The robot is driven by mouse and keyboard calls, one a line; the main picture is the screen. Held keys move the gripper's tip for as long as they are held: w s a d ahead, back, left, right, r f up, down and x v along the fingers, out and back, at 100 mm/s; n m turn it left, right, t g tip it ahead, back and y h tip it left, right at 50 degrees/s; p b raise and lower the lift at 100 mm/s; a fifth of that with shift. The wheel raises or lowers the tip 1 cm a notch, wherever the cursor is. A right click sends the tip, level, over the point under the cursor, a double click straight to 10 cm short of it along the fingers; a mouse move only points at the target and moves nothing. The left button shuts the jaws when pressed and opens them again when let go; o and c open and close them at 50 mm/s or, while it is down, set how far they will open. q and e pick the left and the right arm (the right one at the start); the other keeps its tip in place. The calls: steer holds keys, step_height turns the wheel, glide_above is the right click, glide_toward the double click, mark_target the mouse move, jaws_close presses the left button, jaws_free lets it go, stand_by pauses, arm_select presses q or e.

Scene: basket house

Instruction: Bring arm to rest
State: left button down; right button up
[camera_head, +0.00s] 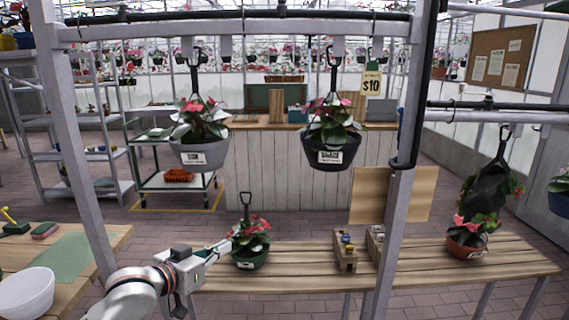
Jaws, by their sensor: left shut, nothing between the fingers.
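My left arm comes in from the lower left. Its gripper (222,247) is shut and holds nothing. The fingertips are just left of a potted plant with red flowers in a green pot (250,260). That pot stands on the slatted wooden bench (310,268), with a dark hanger rising above it. I cannot tell whether the fingertips touch its leaves. My right gripper is out of view.
Grey (203,155) and dark (331,152) pots hang from the overhead rail. A grey post (396,215) stands right of the gripper. A small wooden box (345,258) and terracotta pot (466,240) sit on the bench. A white bowl (27,292) is at lower left.

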arm_select(q)
steer(key=s+a+f+g+y, duration=0.1)
steer(key=s+a+f+y, duration=0.1)
steer(key=s+f, duration=1.4)
steer(key=s+a+f+g+y, duration=0.1)
steer(key=s+a+f+y, duration=0.1)
steer(key=s+f, duration=1.4)
steer(key=shift+s+f+n+g, duration=0.25)
steer(key=shift+f+n+g, duration=0.05)
steer(key=shift+f, duration=0.5)
steer(key=shift+a, duration=0.1)
